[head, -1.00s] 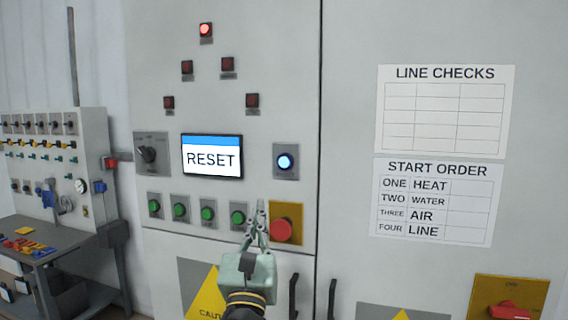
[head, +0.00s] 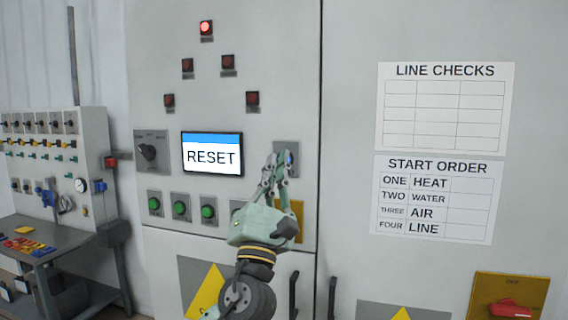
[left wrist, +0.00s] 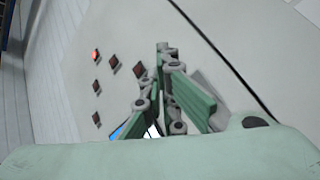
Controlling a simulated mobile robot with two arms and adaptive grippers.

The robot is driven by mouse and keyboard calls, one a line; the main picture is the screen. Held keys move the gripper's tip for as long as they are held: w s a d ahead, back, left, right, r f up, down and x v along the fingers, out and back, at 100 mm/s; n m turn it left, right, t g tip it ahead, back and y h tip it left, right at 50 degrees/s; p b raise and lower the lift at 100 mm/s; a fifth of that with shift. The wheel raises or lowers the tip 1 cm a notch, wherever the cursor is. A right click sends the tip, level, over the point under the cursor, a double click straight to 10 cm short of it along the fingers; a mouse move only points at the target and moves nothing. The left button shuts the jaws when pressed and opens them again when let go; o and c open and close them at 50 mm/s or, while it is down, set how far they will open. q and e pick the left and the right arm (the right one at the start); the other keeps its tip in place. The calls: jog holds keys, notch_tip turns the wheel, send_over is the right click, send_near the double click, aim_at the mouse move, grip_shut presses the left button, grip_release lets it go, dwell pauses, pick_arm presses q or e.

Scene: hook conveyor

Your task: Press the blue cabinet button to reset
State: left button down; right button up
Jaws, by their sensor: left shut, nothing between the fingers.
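The blue button's plate (head: 293,148) is on the grey cabinet, right of the screen (head: 212,154) that reads RESET. My left gripper (head: 277,160) is shut and empty, its fingertips in front of the button and covering most of it. Whether they touch it, I cannot tell. In the left wrist view the closed fingers (left wrist: 163,60) point at the cabinet face, and the button is hidden behind them. My right gripper is not in view.
A lit red lamp (head: 206,28) tops several dark lamps. Green buttons (head: 180,207) sit below the screen. My gripper hides the red stop button; part of its yellow plate (head: 297,215) shows. A rotary switch (head: 148,152) is left. A bench (head: 50,245) stands far left.

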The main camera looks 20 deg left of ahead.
pick_arm(q)
jog(key=w+b, duration=0.4)
jog(key=w, duration=0.3)
jog(key=shift+w, duration=0.35)
jog(key=shift+d+f, duration=0.1)
dwell(1.0)
jog(key=shift+w+b, duration=0.35)
jog(key=shift+w, duration=0.05)
jog(key=shift+w+b, duration=0.3)
jog(key=shift+w, duration=0.1)
dwell(0.6)
jog(key=shift+s, duration=0.1)
jog(key=shift+s+p, duration=0.75)
